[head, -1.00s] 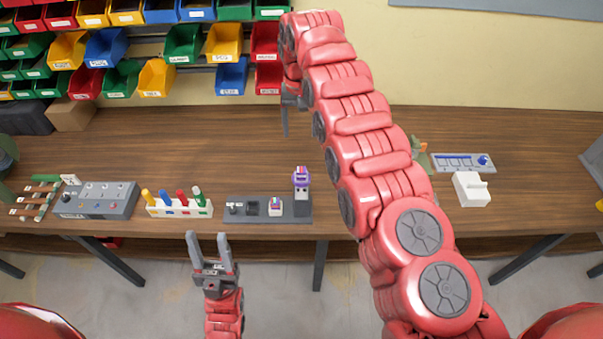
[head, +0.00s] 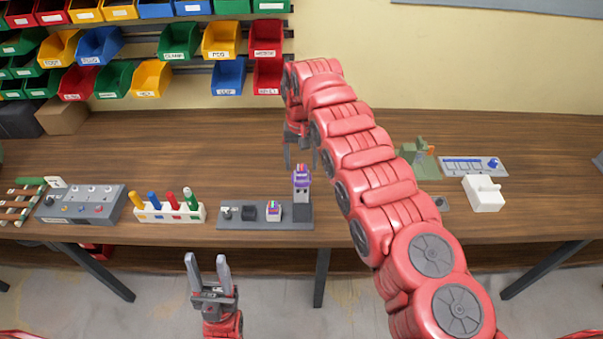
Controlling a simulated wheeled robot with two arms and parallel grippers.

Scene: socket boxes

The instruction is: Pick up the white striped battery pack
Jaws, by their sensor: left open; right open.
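A grey socket board (head: 235,222) lies near the table's front edge. A small white block with a coloured striped top (head: 274,211) sits on it, apparently the white striped battery pack. A purple, white and red striped block (head: 301,176) sits higher, on the grey upright block at the board's right end. My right gripper (head: 301,162) is open and empty, pointing down behind that upright; its fingertips are partly hard to make out there. My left gripper (head: 207,262) is open and empty, in front of the table edge, below and left of the board.
A white rack with coloured pegs (head: 168,215) and a grey panel with knobs (head: 82,205) stand left of the board. A white box (head: 484,194), a blue-marked panel (head: 470,167) and a green device (head: 419,158) stand right, past my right arm. The table behind the board is clear.

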